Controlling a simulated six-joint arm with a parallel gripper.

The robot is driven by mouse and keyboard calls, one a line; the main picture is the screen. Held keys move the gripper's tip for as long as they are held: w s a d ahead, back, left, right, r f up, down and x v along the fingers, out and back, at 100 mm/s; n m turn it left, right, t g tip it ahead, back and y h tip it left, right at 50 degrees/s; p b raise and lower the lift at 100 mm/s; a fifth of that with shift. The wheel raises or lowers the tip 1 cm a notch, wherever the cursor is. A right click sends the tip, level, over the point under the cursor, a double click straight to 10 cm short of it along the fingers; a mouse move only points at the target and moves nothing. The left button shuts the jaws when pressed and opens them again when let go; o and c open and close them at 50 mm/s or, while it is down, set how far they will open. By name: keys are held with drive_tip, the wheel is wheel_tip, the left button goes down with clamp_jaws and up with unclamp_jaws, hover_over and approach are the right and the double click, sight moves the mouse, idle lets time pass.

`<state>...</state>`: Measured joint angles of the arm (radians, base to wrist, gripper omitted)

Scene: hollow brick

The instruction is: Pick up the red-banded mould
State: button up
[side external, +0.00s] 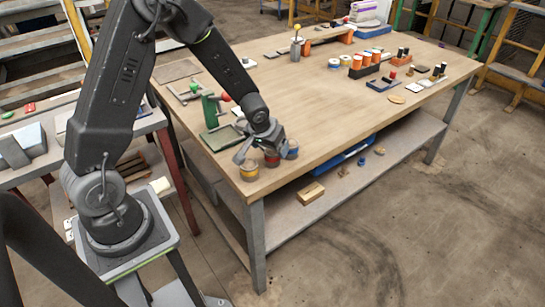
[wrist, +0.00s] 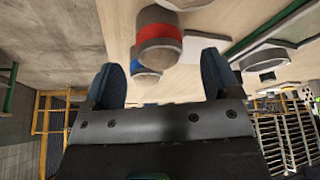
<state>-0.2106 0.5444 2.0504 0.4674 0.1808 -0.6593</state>
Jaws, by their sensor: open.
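The red-banded mould (side external: 272,160) stands on the wooden table near its front-left corner, partly covered by my gripper (side external: 262,147). In the wrist view the red-banded mould (wrist: 158,43) is a rounded grey piece with a red band. It lies in line with the gap between the two fingers of my gripper (wrist: 162,76), beyond their tips in the picture. My gripper is open and empty. A yellow-banded mould (side external: 249,172) stands to the left and a blue-banded mould (side external: 292,150) to the right. The blue-banded mould (wrist: 146,74) also shows in the wrist view.
The moulds stand close together in a row near the table (side external: 340,125) edge. Orange cylinders (side external: 366,60) stand farther right. The table's middle is clear.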

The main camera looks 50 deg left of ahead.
sight(274, 153)
drive_tip(key=shift+x, duration=2.65)
drive_tip(key=shift+r, duration=0.1)
drive_tip(key=shift+c, duration=0.2)
drive_tip(key=shift+w, duration=0.1)
drive_tip(key=c, duration=1.2)
